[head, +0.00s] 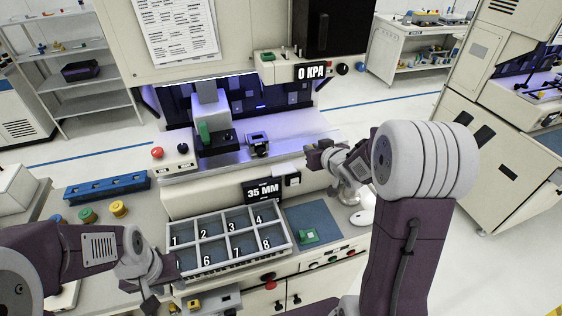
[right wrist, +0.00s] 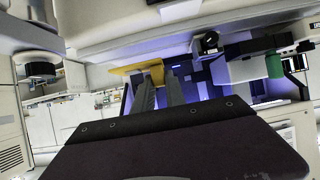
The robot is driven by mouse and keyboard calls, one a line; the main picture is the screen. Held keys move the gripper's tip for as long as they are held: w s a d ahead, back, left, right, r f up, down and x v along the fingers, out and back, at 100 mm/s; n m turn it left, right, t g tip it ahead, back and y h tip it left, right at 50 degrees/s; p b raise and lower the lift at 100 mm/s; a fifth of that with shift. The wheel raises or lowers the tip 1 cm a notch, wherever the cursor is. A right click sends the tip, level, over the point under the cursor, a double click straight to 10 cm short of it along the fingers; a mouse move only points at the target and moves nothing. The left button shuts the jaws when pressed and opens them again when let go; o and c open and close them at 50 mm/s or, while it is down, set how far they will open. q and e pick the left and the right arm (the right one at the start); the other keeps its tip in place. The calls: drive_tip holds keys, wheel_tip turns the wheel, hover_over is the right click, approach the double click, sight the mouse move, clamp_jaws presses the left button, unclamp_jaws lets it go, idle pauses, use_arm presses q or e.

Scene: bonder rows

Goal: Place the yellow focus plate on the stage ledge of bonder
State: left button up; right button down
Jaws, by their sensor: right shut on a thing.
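My right gripper (head: 320,152) is in front of the right end of the bonder's stage ledge (head: 288,142), its fingers towards the machine. In the right wrist view its two fingers (right wrist: 160,86) reach to the yellow focus plate (right wrist: 138,69), and it is shut on the plate. The plate is clear of the green-knobbed stage part (right wrist: 255,68) in that view. I cannot make out the plate in the head view, where the gripper hides it. My left gripper (head: 162,284) hangs at the left front of the numbered tray; its finger gap is unclear.
The numbered tray (head: 230,262) stands on the front bench. A blue mat (head: 318,218) with a green piece lies to its right. A blue rack (head: 107,187) and colored knobs are at left. A 35 MM display (head: 263,191) sits below the ledge, a 0 KPA display (head: 311,71) above.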

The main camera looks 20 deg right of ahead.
drive_tip(key=shift+a+f, duration=0.1)
drive_tip(key=shift+f, duration=0.05)
drive_tip(key=w+a+f, duration=0.2)
drive_tip(key=a, duration=0.1)
drive_tip(key=w+a+f, duration=0.2)
drive_tip(key=w+a, duration=0.1)
drive_tip(key=w+a+f, duration=0.2)
drive_tip(key=a+f, duration=0.1)
drive_tip(key=shift+w, duration=0.35)
wheel_tip(320, 180, down, 4)
drive_tip(key=shift+a+r+p, duration=0.1)
drive_tip(key=shift+p, duration=0.55)
drive_tip(key=shift+w+f, duration=0.1)
drive_tip(key=shift+f, duration=0.1)
drive_tip(key=shift+f+b, duration=0.15)
drive_tip(key=shift+b, duration=0.25)
drive_tip(key=c, duration=1.4)
unclamp_jaws()
drive_tip(key=shift+o, duration=0.2)
